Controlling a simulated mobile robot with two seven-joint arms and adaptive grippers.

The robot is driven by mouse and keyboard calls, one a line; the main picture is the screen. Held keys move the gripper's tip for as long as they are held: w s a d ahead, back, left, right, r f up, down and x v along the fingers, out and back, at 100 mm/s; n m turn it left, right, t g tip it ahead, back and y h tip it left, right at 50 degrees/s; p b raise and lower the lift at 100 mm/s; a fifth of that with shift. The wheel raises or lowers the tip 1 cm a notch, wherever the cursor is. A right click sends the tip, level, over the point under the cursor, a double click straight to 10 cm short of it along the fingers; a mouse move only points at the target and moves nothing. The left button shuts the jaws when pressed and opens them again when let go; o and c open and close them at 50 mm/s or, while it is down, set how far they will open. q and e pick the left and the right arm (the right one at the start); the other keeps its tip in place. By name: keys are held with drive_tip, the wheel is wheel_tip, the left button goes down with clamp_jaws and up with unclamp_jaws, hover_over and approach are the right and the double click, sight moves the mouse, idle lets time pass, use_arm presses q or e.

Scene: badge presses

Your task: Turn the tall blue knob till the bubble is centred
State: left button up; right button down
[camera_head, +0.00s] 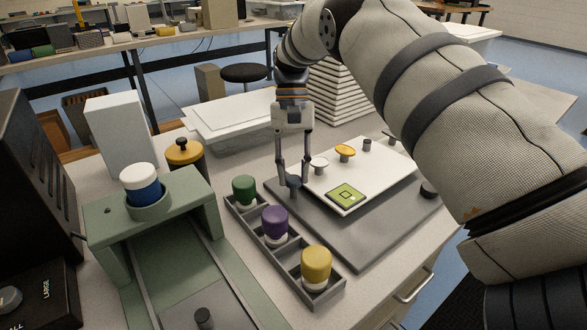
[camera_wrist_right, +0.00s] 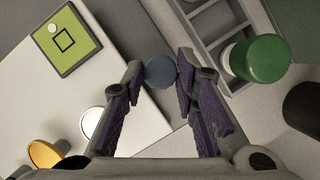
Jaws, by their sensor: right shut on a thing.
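The tall blue knob (camera_head: 293,182) stands at the near left corner of the white plate, on the grey base. It also shows in the right wrist view (camera_wrist_right: 160,71). My right gripper (camera_head: 292,180) comes down from above and is shut on the knob, one finger on each side. The green level (camera_head: 345,195) lies on the white plate and shows in the wrist view (camera_wrist_right: 68,42). Its pale bubble (camera_wrist_right: 52,28) is outside the black square outline, off toward one side of the level. My left gripper is not in view.
A white knob (camera_head: 319,163) and a yellow knob (camera_head: 345,151) stand close by on the white plate (camera_head: 385,165). A grey tray (camera_head: 335,290) with green, purple and yellow capped pieces lies left of the base. A green press (camera_head: 105,235) stands farther left.

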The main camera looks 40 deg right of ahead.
drive_tip(key=c, duration=1.3)
unclamp_jaws()
drive_tip(key=v, duration=0.7)
drive_tip(key=shift+w+d+r, duration=0.1)
drive_tip(key=shift+r, duration=0.1)
